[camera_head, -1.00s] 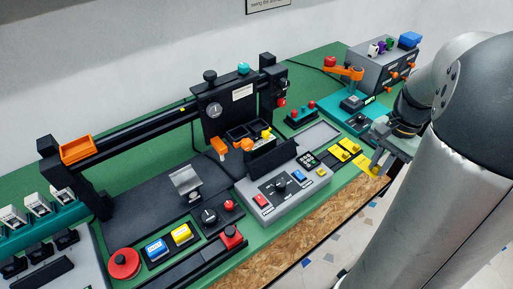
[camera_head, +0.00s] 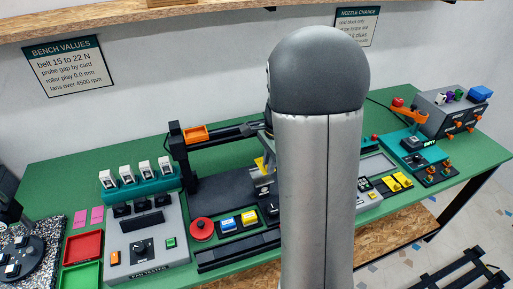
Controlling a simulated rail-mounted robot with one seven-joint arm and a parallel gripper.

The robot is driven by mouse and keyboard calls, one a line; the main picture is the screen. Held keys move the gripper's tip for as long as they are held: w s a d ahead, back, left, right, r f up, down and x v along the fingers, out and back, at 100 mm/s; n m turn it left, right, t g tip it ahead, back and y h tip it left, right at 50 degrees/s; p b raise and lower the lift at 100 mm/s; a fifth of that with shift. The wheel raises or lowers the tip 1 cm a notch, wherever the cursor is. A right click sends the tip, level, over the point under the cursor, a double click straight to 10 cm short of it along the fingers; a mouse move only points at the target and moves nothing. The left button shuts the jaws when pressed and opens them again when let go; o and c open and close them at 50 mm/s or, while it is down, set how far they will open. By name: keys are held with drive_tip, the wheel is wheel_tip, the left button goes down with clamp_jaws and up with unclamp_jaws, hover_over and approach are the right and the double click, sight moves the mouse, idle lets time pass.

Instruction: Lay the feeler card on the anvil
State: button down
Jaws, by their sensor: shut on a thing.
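The yellow feeler card (camera_head: 260,164) shows just left of my arm, over the black bed of the gantry machine. My gripper (camera_head: 267,150) is mostly hidden behind my own arm, and only a small grey part of it shows. It is shut on the card. A small metal piece (camera_head: 262,188), which looks like the anvil, shows just below the card. I cannot tell whether the card touches it. My arm hides the rest of the machine to the right.

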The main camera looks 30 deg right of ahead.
sight(264, 184)
drive_tip(key=shift+w+a+r+m, duration=0.25)
drive_tip(key=shift+w+a+m, duration=0.1)
drive_tip(key=shift+w+m, duration=0.1)
drive_tip(key=shift+w+d+f, duration=0.1)
drive_tip(key=shift+f, duration=0.1)
drive_tip(key=shift+d+f+b, duration=0.1)
drive_tip(key=shift+f+b, duration=0.25)
drive_tip(key=shift+f, duration=0.05)
drive_tip(key=shift+f+b, duration=1.95)
drive_tip(key=shift+f, duration=0.45)
drive_tip(key=shift+f, duration=0.6)
drive_tip(key=c, duration=1.3)
unclamp_jaws()
